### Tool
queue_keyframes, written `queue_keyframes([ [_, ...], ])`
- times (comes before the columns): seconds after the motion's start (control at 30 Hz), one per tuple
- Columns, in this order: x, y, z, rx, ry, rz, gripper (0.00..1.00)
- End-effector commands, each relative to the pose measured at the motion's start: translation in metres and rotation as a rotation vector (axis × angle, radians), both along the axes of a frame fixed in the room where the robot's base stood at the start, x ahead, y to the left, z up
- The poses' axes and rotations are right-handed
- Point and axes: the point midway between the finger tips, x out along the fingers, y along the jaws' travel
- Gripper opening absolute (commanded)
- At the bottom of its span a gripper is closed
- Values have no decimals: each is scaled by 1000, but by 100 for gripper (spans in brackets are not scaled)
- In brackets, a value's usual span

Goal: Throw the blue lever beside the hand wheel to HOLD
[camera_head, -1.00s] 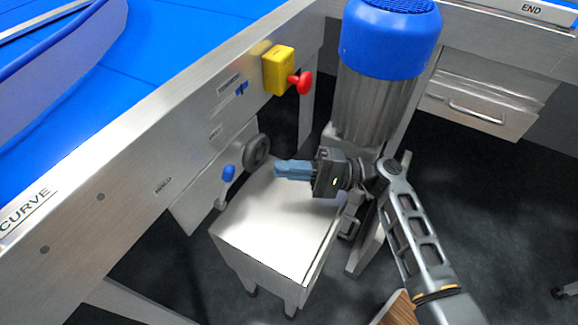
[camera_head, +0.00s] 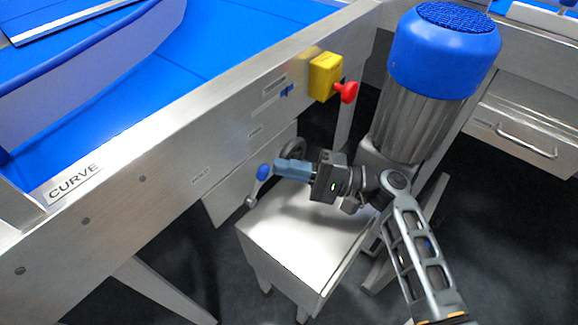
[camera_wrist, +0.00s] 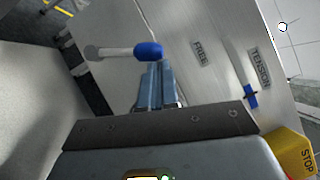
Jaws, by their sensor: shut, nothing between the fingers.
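The blue-tipped lever (camera_head: 263,172) sticks out from the side of the metal frame, its grey shaft slanting down-left from the blue knob. In the wrist view the blue knob (camera_wrist: 148,50) is just beyond my fingertips, at or very near them; I cannot tell if they touch. My gripper (camera_head: 277,167) is shut and empty, pointing left at the knob. It also shows in the wrist view (camera_wrist: 156,66). The dark hand wheel (camera_head: 293,150) is behind my fingers, partly hidden.
A white-topped cabinet (camera_head: 300,240) stands below my gripper. A yellow box (camera_head: 325,76) with a red STOP knob (camera_head: 347,91) is on the frame above. A small blue switch (camera_head: 287,90) is beside it. A large blue-capped motor (camera_head: 440,50) stands at right.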

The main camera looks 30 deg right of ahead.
Motion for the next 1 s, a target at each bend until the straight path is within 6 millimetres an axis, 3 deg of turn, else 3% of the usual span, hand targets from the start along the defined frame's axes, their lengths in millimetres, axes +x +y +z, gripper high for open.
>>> queue_keyframes([
  [0.67,-4,11,13,-144,-47,2,0],
  [1.0,-12,34,30,-404,-132,4,0],
])
